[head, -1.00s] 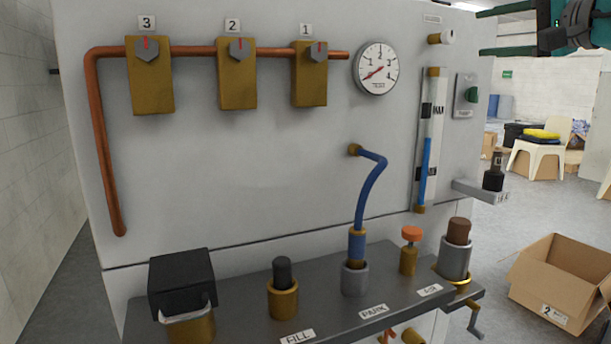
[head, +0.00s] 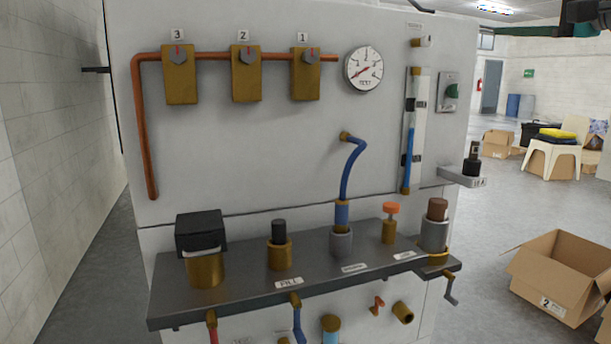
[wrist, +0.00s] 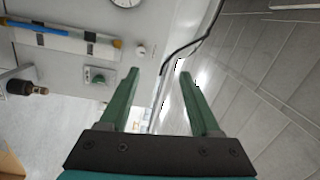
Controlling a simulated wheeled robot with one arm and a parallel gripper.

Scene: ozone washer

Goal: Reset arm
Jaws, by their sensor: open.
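My gripper (wrist: 158,82) shows in the wrist view with two green fingers spread apart and nothing between them. In that view the washer panel is turned on its side at the left, and the fingers are clear of it. In the head view a dark part of my arm shows at the top right corner; the fingertips cannot be made out there. The washer panel (head: 250,130) carries three brass valves numbered 3 (head: 180,85), 2 (head: 246,80) and 1 (head: 306,80) on a copper pipe, and a round gauge (head: 363,69).
A dark shelf (head: 330,272) juts from the panel with several fittings and a blue hose (head: 353,165). A small side bracket (head: 462,178) holds a black-topped piece. An open cardboard box (head: 560,300) lies on the floor at right. A white chair (head: 566,160) stands behind.

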